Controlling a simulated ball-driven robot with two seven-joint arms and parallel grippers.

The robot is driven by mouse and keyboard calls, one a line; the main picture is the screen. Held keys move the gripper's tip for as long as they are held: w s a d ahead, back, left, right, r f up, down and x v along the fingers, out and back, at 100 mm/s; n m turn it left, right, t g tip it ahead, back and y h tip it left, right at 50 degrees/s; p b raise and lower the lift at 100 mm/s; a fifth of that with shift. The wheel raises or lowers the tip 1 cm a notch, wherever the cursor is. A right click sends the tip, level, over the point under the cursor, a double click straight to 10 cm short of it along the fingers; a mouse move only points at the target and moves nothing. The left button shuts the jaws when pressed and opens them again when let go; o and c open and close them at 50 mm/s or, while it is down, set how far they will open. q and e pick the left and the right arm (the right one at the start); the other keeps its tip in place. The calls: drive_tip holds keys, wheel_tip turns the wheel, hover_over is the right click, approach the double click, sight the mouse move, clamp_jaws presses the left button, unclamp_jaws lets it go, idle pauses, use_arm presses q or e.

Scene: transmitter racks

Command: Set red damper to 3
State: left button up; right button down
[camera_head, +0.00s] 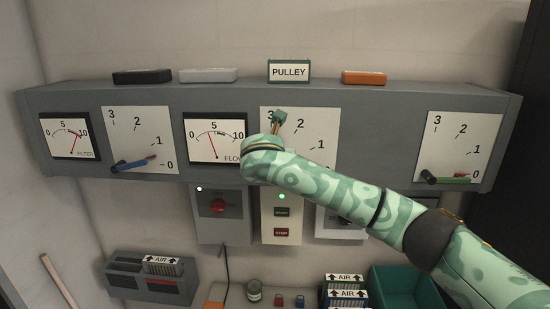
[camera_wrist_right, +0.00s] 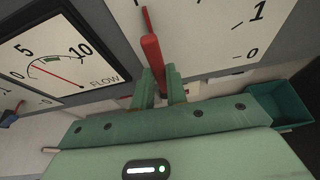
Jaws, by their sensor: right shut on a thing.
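The red damper's lever (camera_wrist_right: 152,55) stands between my right gripper's (camera_wrist_right: 157,88) fingers in the right wrist view. My right gripper is shut on this lever. Its white dial (camera_head: 325,130), under the PULLEY label (camera_head: 289,71), is partly covered by my arm in the head view. There my right gripper (camera_head: 279,118) is at the dial's upper left, beside the 3 mark. The lever itself is hidden in the head view, so its exact reading cannot be told. My left gripper is out of view.
The blue damper (camera_head: 134,164) is to the left and the green damper (camera_head: 445,179) to the right, both low near 0. The FLOW gauge (camera_head: 214,137) is just left of my gripper. Below are the START/STOP box (camera_head: 282,222) and a teal bin (camera_head: 405,285).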

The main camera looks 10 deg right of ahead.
drive_tip(key=shift+a+f+n, duration=0.1)
drive_tip(key=shift+a+n, duration=0.1)
drive_tip(key=shift+n, duration=0.1)
idle(0.4)
drive_tip(key=c, duration=1.4)
unclamp_jaws()
drive_tip(key=shift+w, duration=0.15)
drive_tip(key=b+v, duration=0.3)
drive_tip(key=v, duration=1.3)
drive_tip(key=shift+a+r, duration=0.2)
